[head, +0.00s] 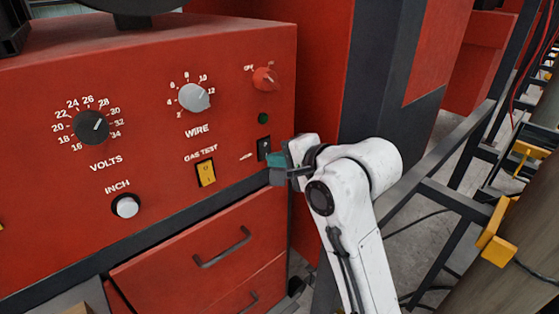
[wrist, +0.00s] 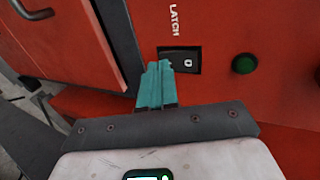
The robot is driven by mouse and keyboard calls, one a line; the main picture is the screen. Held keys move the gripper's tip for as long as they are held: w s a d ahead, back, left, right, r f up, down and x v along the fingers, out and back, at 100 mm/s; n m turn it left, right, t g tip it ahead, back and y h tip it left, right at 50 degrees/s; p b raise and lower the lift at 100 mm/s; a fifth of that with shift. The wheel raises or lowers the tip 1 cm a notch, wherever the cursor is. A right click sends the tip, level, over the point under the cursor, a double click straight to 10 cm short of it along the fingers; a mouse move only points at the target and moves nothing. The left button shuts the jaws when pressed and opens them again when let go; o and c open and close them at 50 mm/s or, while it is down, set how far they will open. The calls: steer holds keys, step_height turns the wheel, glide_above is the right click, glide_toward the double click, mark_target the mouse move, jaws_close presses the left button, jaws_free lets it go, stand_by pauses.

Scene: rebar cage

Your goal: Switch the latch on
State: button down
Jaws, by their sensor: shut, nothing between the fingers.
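The latch switch is a small black rocker (wrist: 182,58) marked with a 0, beside the white word LATCH in the wrist view. In the head view the latch switch (head: 264,147) sits low on the right side of the red panel, below a green light. My gripper (head: 272,162) is at the panel, right beside the switch. In the wrist view its teal fingers (wrist: 157,68) are together, with their tips at the switch's edge and nothing between them. Whether they touch it I cannot tell.
The red panel also bears a yellow gas test switch (head: 206,173), a wire knob (head: 194,97), a volts knob (head: 91,127), a red off knob (head: 265,79) and an inch button (head: 126,206). A drawer with a handle (head: 222,248) is below. Dark metal rails (head: 448,195) stand at the right.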

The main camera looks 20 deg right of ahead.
steer(key=shift+w+a, duration=0.1)
steer(key=shift+w, duration=0.15)
steer(key=shift+w+t+b, duration=0.15)
steer(key=shift+t+b, duration=0.25)
steer(key=shift+b, duration=0.1)
steer(key=shift+r, duration=0.1)
steer(key=shift+r+p, duration=0.7)
steer(key=shift+p, duration=0.35)
